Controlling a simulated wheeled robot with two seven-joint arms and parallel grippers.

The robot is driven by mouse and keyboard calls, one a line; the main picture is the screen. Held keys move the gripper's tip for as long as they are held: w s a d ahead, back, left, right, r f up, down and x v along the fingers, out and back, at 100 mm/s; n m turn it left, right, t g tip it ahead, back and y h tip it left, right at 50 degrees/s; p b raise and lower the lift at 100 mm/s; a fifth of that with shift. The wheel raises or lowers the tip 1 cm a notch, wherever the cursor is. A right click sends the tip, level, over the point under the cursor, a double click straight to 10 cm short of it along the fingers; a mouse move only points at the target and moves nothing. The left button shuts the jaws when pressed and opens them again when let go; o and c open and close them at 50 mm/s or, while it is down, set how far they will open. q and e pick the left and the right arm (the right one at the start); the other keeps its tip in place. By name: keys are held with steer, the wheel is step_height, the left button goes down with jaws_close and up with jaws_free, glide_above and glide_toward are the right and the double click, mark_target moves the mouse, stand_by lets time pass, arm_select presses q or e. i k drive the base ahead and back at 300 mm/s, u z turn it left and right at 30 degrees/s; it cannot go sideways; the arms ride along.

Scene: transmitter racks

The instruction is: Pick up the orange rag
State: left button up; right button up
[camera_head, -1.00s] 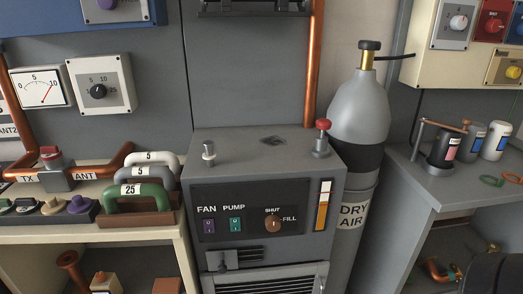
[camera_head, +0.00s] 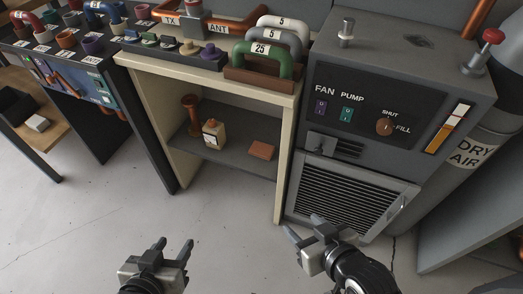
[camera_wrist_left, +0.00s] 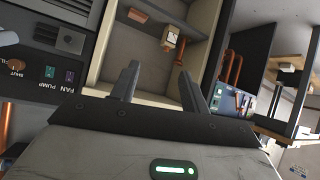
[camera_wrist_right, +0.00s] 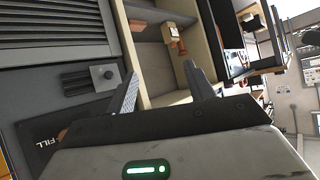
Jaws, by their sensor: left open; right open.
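A small flat orange-brown piece (camera_head: 262,150), which looks like the folded orange rag, lies on the lower shelf of the cream cabinet, near its right side. It also shows in the left wrist view (camera_wrist_left: 139,15) and the right wrist view (camera_wrist_right: 137,25). My left gripper (camera_head: 175,243) is open and empty, low in front of the cabinet. My right gripper (camera_head: 304,228) is open and empty, in front of the grey unit's louvred panel. Both are well apart from the orange piece.
The cream cabinet (camera_head: 284,160) has an open front. A pale box with an orange top (camera_head: 213,133) and a copper spool-shaped part (camera_head: 191,115) stand left on its shelf. The grey FAN/PUMP unit (camera_head: 377,160) stands at right. The floor (camera_head: 100,225) in front is clear.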

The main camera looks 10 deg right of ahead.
mark_target(263, 150)
steer(key=u, duration=1.45)
steer(key=i, duration=1.45)
steer(key=z, duration=2.1)
steer(key=i, duration=0.5)
steer(key=u, duration=0.05)
